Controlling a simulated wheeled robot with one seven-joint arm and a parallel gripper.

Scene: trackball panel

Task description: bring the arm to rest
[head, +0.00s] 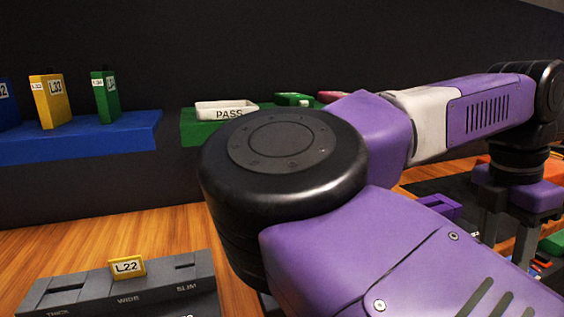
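My purple and black arm (380,220) fills the middle and right of the head view. It bends at a large black joint and reaches back to the right. My gripper (506,245) hangs at the right edge below the black wrist. The lower fingertips are partly hidden by my arm.
A grey block (95,292) marked THICK, WIDE and SLIM holds a yellow L22 piece (127,267) at front left. A blue shelf (80,142) bears upright labelled pieces. A white PASS tray (227,108) sits on a green shelf (196,130). A purple holder (436,207) is near my gripper.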

